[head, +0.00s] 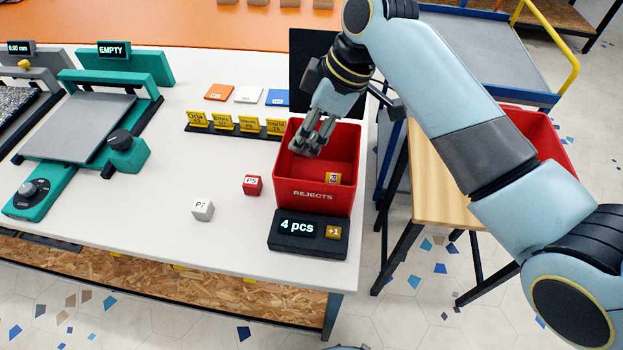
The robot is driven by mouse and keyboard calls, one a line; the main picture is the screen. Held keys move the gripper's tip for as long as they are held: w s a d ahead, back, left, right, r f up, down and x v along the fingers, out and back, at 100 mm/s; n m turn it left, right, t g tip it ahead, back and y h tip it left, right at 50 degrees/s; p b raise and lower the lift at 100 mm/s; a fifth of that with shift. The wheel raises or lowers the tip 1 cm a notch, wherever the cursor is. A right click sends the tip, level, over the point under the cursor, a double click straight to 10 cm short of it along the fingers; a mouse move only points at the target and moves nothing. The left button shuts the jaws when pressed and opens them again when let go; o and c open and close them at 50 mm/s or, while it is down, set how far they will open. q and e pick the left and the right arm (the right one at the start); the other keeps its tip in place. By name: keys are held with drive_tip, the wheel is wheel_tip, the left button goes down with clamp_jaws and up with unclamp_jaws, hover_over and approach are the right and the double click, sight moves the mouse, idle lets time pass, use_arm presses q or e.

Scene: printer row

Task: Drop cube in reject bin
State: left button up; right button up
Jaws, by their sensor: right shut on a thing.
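My right gripper (308,145) points down over the red reject bin (322,196), inside its outline near the left wall. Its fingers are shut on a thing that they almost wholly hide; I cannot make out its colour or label. A red cube labelled P5 (252,185) and a white cube labelled P7 (203,210) stand on the white table (150,220) left of the bin. My left gripper is not in view.
A black counter (308,236) reading "4 pcs" stands before the bin. Yellow name signs (223,122) and coloured cards (248,95) lie behind the cubes. A teal printer (80,125) marked EMPTY stands at left. A wooden stand (440,180) is at right.

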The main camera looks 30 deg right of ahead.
drive_tip(key=shift+w+f, duration=0.2)
drive_tip(key=shift+f, duration=0.4)
approach(307, 173)
drive_tip(key=a+f, duration=0.4)
drive_tip(key=shift+s+a+f+b, duration=0.2)
drive_tip(key=shift+f+b, duration=0.1)
drive_tip(key=shift+f, duration=0.05)
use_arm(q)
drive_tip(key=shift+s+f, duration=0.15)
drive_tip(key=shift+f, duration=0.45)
use_arm(e)
drive_tip(key=shift+f, duration=0.3)
drive_tip(key=o, duration=0.8)
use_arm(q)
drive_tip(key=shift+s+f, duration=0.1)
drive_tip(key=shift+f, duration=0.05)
